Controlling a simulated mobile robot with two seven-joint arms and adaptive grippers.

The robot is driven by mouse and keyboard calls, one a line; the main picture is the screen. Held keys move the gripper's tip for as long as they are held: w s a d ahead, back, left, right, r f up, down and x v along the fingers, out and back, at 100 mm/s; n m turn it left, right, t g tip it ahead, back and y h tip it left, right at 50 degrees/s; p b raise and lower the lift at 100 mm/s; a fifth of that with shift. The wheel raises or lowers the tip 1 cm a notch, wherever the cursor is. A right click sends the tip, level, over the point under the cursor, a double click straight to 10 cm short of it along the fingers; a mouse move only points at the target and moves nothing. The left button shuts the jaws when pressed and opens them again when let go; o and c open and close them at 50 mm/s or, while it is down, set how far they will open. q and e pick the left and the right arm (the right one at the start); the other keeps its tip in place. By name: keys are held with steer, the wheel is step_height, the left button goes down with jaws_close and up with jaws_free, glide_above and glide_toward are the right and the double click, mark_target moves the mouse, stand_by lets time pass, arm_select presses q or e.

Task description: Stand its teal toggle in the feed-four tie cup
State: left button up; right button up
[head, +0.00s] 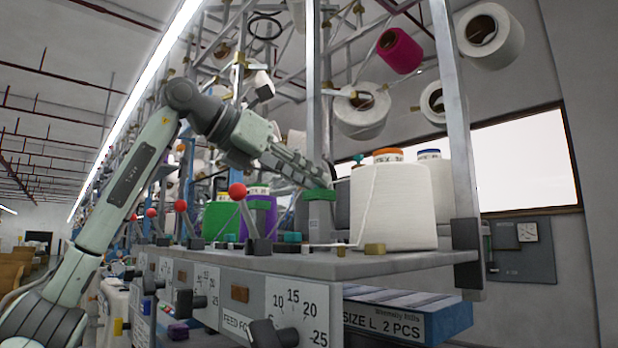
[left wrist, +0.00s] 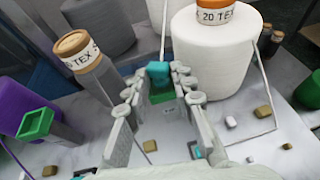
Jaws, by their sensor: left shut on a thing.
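The teal toggle (left wrist: 158,70) is between the fingertips of my left gripper (left wrist: 162,84), which is shut on it. A white yarn rises behind it in the left wrist view. A grey cup with a green rim (head: 318,195) stands on the shelf in the head view, just below the fingertips of my left gripper (head: 326,180). In the left wrist view its green part (left wrist: 161,97) shows between the fingers, close under the toggle. I cannot tell whether the toggle touches the cup. The toggle is not clear in the head view. My right gripper is not in view.
A large white yarn cone (head: 393,208) stands close to the right of the cup. Green and purple cones (head: 219,218) and red-balled levers (head: 237,191) are to the left. Another green-rimmed cup (left wrist: 37,124) is at left in the wrist view. Small tan and white blocks lie on the shelf (left wrist: 240,147).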

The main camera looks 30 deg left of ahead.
arm_select(q)
steer(key=shift+w+d+f, duration=0.1)
steer(key=shift+d+f, duration=0.05)
steer(key=shift+f, duration=0.55)
steer(key=o, duration=0.8)
steer(key=v, duration=0.8)
steer(key=r+v, duration=0.1)
steer(key=v, duration=0.3)
steer(key=shift+d+r, duration=0.1)
